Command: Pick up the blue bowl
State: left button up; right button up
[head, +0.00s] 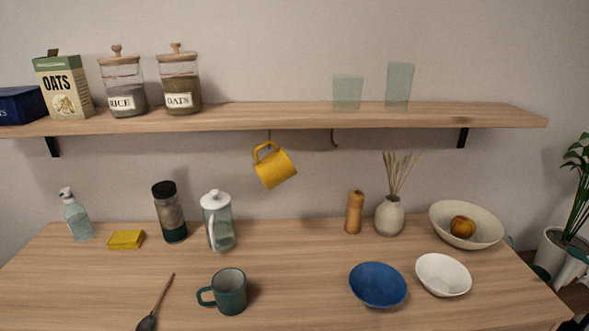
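The blue bowl (378,286) sits upright and empty on the wooden table, right of centre near the front. A white bowl (443,275) stands close to its right, slightly farther back. Neither of my grippers can be made out in the head view. Nothing touches the blue bowl from above, and its whole rim is visible.
A green mug (229,292) and a dark brush (148,321) lie to the left. Behind are a wooden mill (354,213), a vase (390,217) and a cream bowl (451,234) with fruit. A yellow mug (274,166) hangs below the shelf (300,116).

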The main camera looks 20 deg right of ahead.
aim_at(377, 285)
jog(key=z, duration=1.15)
